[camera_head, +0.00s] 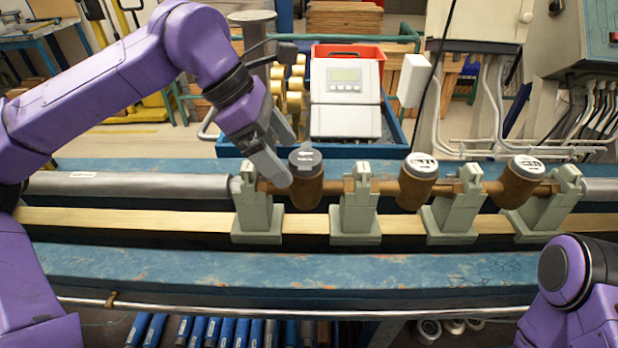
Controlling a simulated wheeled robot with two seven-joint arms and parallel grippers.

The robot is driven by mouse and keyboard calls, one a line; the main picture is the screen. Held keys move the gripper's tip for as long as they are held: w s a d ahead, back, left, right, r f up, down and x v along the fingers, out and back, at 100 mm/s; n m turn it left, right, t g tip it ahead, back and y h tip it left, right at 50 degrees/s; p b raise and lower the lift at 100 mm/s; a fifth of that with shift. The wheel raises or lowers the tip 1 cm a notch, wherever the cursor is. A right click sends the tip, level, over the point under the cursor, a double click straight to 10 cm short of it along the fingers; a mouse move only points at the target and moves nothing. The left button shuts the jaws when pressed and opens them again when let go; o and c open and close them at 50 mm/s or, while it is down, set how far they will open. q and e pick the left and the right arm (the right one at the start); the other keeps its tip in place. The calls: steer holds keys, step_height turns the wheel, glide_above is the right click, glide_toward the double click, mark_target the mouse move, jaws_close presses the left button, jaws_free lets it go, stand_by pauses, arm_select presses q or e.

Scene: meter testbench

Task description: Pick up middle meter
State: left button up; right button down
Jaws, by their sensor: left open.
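Three brown meters with pale round dials sit in a row on the bench. The middle meter (417,181) is held upright between two grey-green clamp blocks, with nothing touching it from above. The left meter (307,178) stands to its left and the right meter (519,181) to its right. My left gripper (288,155) is open at the left meter, one finger low at its left side and the other behind its dial. Whether the fingers touch it I cannot tell. My right arm shows at the bottom right, but its gripper is out of view.
Grey-green clamp blocks (356,207) stand between and beside the meters on a wooden strip (140,219). A grey pipe (130,185) runs in from the left. Behind are a white display unit (346,98) and a blue crate. The blue front beam (300,275) is clear.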

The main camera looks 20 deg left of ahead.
mark_target(301, 177)
arm_select(q)
steer(key=x, duration=0.7)
steer(key=shift+w+a, duration=0.1)
steer(key=shift+a, duration=0.05)
steer(key=c, duration=1.7)
